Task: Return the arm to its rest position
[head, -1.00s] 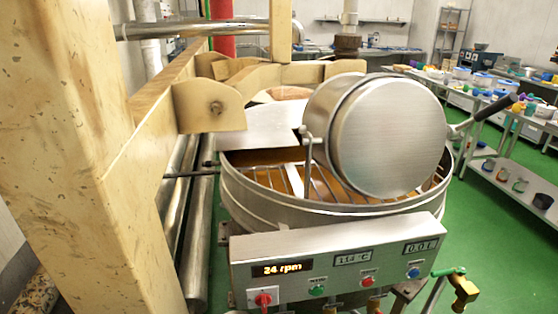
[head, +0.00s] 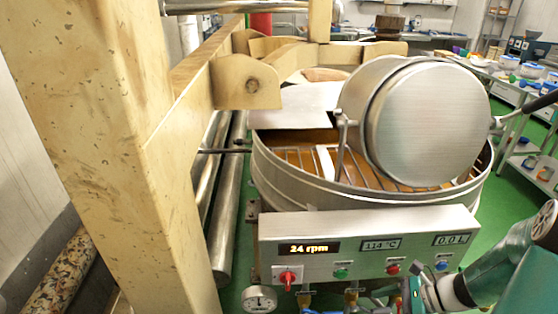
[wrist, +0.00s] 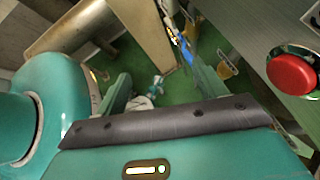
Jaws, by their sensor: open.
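My teal arm (head: 495,265) reaches in from the lower right of the head view, in front of the kettle's control panel. In the wrist view my gripper (wrist: 160,88) is open, with its two teal fingers apart on either side and nothing visible between them. Green floor and small, unclear items show beyond the fingers. A red button (wrist: 293,73) on a grey panel is close at the upper right of the wrist view, apart from the fingers. In the head view I cannot make out the fingertips.
A round steel kettle (head: 310,192) with bars across its top fills the centre. A metal drum (head: 428,122) sits over it. The control panel (head: 345,248) has a red knob (head: 287,278). A wooden post (head: 95,130) stands close at left. Green floor is open at right.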

